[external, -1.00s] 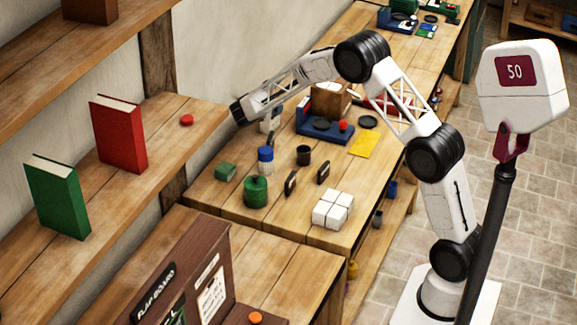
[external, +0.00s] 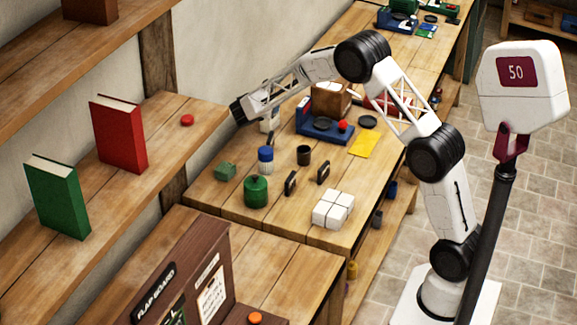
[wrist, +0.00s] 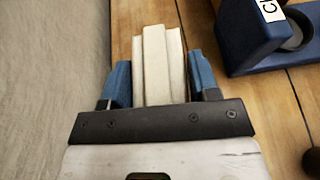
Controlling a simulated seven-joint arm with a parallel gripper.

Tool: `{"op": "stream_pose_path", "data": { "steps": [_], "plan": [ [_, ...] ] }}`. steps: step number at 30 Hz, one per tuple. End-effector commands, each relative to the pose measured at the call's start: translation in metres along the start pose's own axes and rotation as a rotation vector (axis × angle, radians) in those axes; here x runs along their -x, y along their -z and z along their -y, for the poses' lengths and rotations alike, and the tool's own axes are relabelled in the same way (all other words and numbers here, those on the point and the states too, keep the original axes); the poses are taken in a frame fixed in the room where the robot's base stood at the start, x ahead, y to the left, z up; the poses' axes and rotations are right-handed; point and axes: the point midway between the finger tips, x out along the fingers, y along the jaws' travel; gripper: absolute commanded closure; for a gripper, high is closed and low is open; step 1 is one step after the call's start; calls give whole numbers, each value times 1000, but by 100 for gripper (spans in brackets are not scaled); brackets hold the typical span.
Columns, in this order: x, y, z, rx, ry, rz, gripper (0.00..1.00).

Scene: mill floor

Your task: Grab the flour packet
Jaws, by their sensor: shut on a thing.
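The flour packet, a pale cream upright block with a stepped top (wrist: 158,62), stands between the two blue fingers of my gripper (wrist: 160,82) in the wrist view. The fingers press on its left and right sides. My gripper is shut on it. Its lower part is hidden behind the dark gripper bar. In the external view the end of my arm is low over the far side of the bench by the wall, left of a blue machine (external: 322,131). A small pale shape there is too small to tell as packet or hand.
The blue machine stands close right of my gripper in the wrist view (wrist: 250,38); the wall (wrist: 45,80) is close on the left. A green canister (external: 256,192), a blue-capped jar (external: 265,160), a dark cup (external: 303,155) and white blocks (external: 332,209) stand nearer on the bench.

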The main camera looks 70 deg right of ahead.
Motion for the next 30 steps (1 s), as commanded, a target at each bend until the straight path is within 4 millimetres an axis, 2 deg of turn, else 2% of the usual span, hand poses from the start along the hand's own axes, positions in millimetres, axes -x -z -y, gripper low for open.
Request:
{"op": "stream_pose_path", "data": {
  "steps": [5,10,17,30],
  "plan": [
    [5,-13,0,-2,-1,1,82],
    [14,-34,-1,-4,-2,1,82],
    [24,-29,27,0,-1,0,82],
    [51,-25,91,-1,-1,0,82]
  ]
}}
